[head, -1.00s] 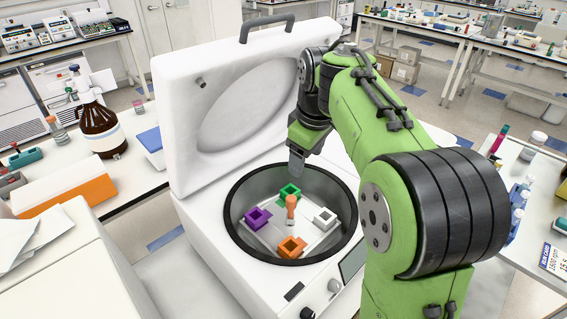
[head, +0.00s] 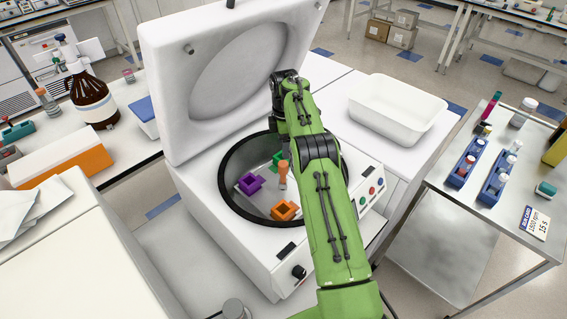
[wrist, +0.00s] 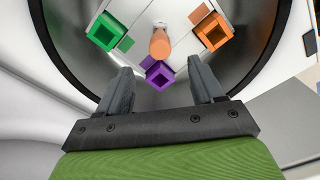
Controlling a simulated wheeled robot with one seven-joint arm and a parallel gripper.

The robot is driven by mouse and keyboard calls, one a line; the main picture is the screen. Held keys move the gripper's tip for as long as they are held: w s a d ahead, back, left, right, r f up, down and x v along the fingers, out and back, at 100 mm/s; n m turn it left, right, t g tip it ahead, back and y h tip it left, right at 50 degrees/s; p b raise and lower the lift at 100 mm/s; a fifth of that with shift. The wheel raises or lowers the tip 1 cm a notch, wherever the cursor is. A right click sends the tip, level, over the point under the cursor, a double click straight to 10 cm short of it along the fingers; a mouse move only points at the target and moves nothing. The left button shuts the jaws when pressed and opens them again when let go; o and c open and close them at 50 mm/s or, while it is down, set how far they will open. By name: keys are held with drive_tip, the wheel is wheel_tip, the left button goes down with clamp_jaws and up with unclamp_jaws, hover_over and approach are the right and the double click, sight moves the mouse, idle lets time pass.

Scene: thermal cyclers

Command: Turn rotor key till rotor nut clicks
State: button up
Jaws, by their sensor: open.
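The rotor key, with an orange handle (head: 283,174), stands upright at the middle of the rotor inside the open centrifuge (head: 235,196). In the wrist view the orange handle (wrist: 160,44) is beyond my gripper's fingertips, roughly between them in the picture. My gripper (wrist: 158,78) is open and empty, and apart from the handle. The rotor carries a purple bucket (head: 250,183), an orange bucket (head: 285,210) and a green bucket (head: 279,157). The rotor nut cannot be made out. My arm hides the bowl's right side and my fingers in the head view.
The raised white lid (head: 215,75) stands behind the bowl. A white tub (head: 397,108) lies on the bench at right. A steel table (head: 450,215) at far right holds blue tube racks and a small sign (head: 535,222). The bowl wall closely surrounds the rotor.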

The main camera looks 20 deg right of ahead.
sight(285, 163)
wheel_tip(285, 163, down, 11)
drive_tip(key=shift+f+b, duration=0.2)
drive_tip(key=shift+b, duration=0.35)
drive_tip(key=c, duration=1.2)
drive_tip(key=shift+m, duration=1.2)
